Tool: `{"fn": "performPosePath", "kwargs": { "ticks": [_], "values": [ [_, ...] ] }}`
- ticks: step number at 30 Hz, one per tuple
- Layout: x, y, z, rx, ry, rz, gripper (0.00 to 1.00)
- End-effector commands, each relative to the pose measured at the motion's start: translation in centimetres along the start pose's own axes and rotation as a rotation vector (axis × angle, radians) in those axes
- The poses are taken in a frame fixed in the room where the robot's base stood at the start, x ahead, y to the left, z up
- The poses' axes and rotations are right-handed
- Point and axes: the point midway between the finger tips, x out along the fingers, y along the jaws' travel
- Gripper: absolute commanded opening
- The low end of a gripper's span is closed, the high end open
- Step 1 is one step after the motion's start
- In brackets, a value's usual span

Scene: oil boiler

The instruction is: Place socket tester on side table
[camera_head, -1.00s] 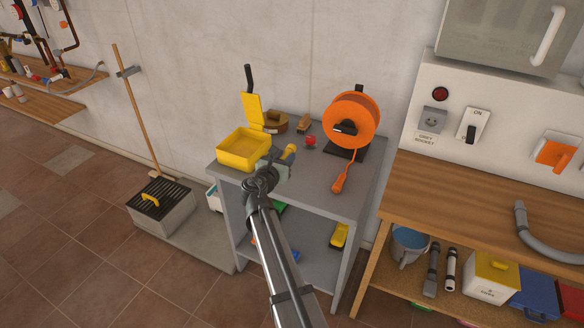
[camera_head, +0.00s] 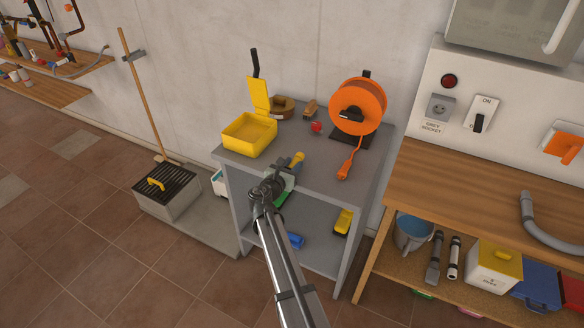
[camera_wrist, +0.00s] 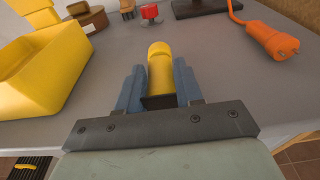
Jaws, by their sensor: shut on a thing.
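The socket tester looks to be the yellow cylinder with a dark base (camera_wrist: 160,68) in the wrist view; its yellow end (camera_head: 298,157) also shows in the head view. My gripper (camera_head: 290,164) is shut on it, with one blue finger on each side in the wrist view (camera_wrist: 159,90). The grey side table (camera_head: 312,188) stands against the wall, and its top fills much of the wrist view (camera_wrist: 230,62). My gripper is over the front left part of the top. I cannot tell whether the tester touches the top.
An open yellow box (camera_head: 250,134) stands left of my gripper. An orange cable reel (camera_head: 357,106) stands behind right, its plug (camera_head: 345,170) lying on the top. A red item (camera_head: 316,127) is at the back. A wooden bench (camera_head: 470,180) stands right. The table's front middle is clear.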

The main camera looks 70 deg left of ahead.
Motion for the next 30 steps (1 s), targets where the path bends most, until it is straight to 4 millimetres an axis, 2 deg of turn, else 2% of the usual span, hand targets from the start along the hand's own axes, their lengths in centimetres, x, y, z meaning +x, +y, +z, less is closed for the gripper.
{"fn": "performPosePath", "kwargs": {
  "ticks": [3,14,15,22,30],
  "values": [
    [0.13,0.02,-0.76,0.000,-0.001,0.000,0.00],
    [0.16,0.02,-1.03,0.000,0.000,0.000,0.00],
    [0.15,0.00,-1.01,0.000,0.000,0.000,0.38],
    [0.15,0.01,-1.00,0.001,0.000,0.001,0.60],
    [0.13,0.01,-0.90,0.001,0.000,0.000,0.61]
  ]
}}
